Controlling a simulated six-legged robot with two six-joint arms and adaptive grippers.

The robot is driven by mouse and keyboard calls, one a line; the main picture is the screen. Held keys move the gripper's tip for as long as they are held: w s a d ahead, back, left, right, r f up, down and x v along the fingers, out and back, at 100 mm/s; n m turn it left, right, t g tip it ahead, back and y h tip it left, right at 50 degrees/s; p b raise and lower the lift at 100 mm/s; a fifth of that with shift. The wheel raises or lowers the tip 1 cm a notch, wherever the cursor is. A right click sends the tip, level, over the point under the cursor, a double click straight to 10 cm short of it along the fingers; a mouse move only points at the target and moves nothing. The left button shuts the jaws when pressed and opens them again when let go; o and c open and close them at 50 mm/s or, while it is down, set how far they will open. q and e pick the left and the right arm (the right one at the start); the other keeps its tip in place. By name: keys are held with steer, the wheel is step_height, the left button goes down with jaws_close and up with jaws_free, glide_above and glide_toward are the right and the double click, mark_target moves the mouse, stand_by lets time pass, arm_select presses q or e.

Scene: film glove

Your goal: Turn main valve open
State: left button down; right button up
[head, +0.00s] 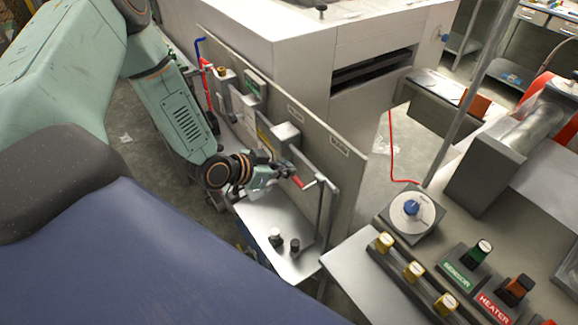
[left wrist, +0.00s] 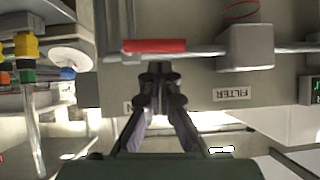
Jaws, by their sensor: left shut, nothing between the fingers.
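A valve with a red lever handle (head: 304,183) is on the pipework along the front of the grey panel (head: 349,177). In the left wrist view the red handle (left wrist: 155,46) lies level along the pipe, just beyond my fingertips. My left gripper (head: 287,172) is at the handle's left end in the head view. In the left wrist view my left gripper (left wrist: 160,72) is shut with nothing between its fingers. I cannot tell whether it touches the handle. A panel label by the handle is mostly hidden behind the fingers. My right gripper is out of view.
A grey valve box (left wrist: 245,46) sits on the pipe above a FILTER label (left wrist: 232,94). A metal shelf (head: 280,222) with two small knobs lies below the panel. A console with a blue dial (head: 411,208), yellow knobs (head: 414,270) and labelled switches stands at right.

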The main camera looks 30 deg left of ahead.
arm_select(q)
steer(key=shift+w+f, duration=0.2)
steer(key=shift+f, duration=0.4)
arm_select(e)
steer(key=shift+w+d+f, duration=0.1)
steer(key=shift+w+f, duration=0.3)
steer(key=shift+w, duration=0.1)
arm_select(q)
steer(key=shift+s, duration=0.15)
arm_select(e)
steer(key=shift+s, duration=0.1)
arm_select(q)
steer(key=shift+a+f+b, duration=0.1)
steer(key=shift+f+b, duration=0.35)
steer(key=shift+b, duration=0.15)
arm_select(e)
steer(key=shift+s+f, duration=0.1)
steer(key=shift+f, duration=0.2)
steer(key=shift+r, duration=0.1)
